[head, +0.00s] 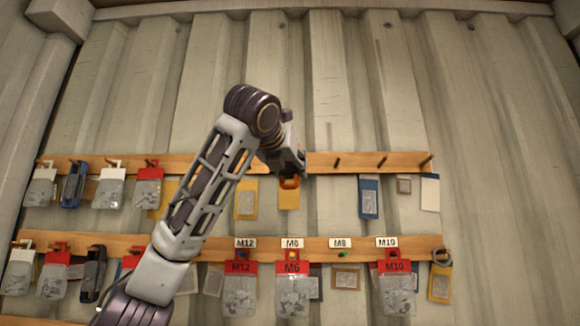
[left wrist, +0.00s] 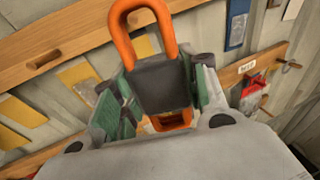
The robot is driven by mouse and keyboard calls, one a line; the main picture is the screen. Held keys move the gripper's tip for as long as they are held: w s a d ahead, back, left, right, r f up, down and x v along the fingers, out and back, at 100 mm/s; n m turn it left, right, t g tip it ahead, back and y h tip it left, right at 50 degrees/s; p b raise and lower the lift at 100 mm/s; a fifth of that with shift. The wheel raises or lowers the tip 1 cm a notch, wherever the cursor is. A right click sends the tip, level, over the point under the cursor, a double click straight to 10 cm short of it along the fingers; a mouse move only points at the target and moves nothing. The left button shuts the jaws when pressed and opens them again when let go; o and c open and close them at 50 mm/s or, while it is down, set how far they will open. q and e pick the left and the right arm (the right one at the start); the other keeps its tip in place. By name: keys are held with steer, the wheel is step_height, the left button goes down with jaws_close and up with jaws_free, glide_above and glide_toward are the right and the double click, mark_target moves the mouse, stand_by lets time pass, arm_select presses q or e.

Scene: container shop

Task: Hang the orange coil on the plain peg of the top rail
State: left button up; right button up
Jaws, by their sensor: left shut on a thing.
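My left gripper (head: 291,170) is shut on the orange coil (head: 289,183), in front of the wooden top rail (head: 360,162). In the left wrist view, the coil's orange loop (left wrist: 143,12) sticks out beyond the fingers, and a dark block at its middle lies between the green-padded fingers of the gripper (left wrist: 160,82). Bare dark pegs stand on the top rail to the right, including one peg (head: 337,161) nearest the gripper. A bare peg (left wrist: 45,62) also shows in the left wrist view, apart from the loop. My right gripper is not in view.
Bagged parts (head: 110,188) and a dark blue item (head: 73,186) hang at the left of the top rail. The corrugated wall above is clear.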

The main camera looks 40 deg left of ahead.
arm_select(q)
steer(key=w+a+f, duration=0.1)
steer(key=w+a, duration=0.4)
steer(key=w, duration=0.1)
steer(key=shift+w+a, duration=0.4)
stand_by(1.6)
stand_by(0.6)
steer(key=o, duration=1.2)
steer(key=shift+c, duration=0.2)
steer(key=shift+s, duration=0.1)
steer(key=v, duration=1.2)
